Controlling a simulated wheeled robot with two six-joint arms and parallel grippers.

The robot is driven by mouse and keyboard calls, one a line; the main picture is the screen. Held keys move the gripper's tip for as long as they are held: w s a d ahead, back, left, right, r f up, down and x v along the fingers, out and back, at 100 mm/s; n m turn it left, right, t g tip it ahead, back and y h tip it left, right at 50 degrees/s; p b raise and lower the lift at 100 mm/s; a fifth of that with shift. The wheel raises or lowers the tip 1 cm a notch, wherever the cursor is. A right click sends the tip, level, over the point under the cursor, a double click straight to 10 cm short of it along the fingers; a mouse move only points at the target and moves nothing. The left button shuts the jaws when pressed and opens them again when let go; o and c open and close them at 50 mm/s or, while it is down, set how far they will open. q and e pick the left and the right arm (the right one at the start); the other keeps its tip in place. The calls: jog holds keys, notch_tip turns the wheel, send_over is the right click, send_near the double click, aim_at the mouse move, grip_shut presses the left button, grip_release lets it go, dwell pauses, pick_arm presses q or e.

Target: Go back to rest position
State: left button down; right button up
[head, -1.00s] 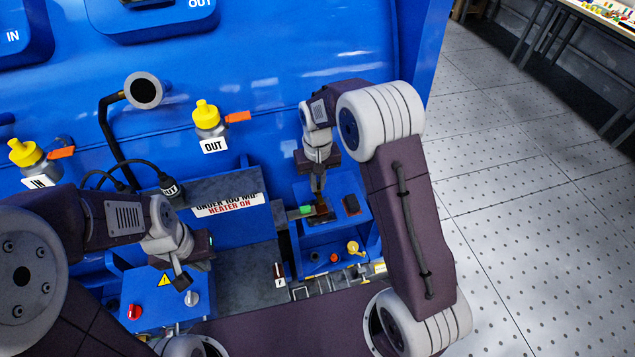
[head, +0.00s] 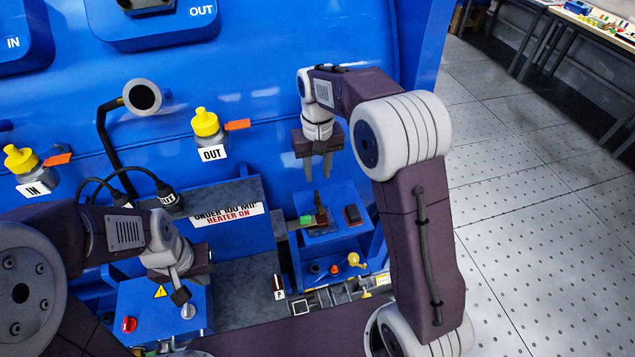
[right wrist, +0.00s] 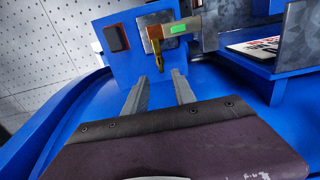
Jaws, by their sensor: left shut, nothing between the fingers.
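My right gripper (head: 318,176) is open and empty, raised above the small blue box on the right. Its two fingers also show apart in the right wrist view (right wrist: 160,92). Below it, a small upright lever (head: 317,200) stands on the box's grey plate, beside a green-lit part (head: 306,219); the lever also shows ahead of the fingertips in the right wrist view (right wrist: 158,57), apart from them. My left gripper (head: 181,295) is shut and empty, just over the blue box with a red knob and a grey knob.
The big blue machine wall (head: 290,80) stands close behind both arms. Yellow-capped valves (head: 205,122) labelled IN and OUT stick out from it. A black cable connector (head: 167,196) is near my left forearm. The perforated floor (head: 530,220) at right is free.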

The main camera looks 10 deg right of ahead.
jog(key=shift+r, duration=0.15)
dwell(0.3)
jog(key=s+d+f+b, duration=0.2)
jog(key=s+f, duration=0.4)
jog(key=s, duration=0.3)
jog(key=s+d+f+t+b, duration=0.1)
jog(key=s+d+f+b, duration=0.2)
jog(key=s+f, duration=0.3)
jog(key=s, duration=0.3)
jog(key=shift+f+m, duration=0.15)
jog(key=shift+m, duration=0.15)
jog(key=shift+s, duration=0.15)
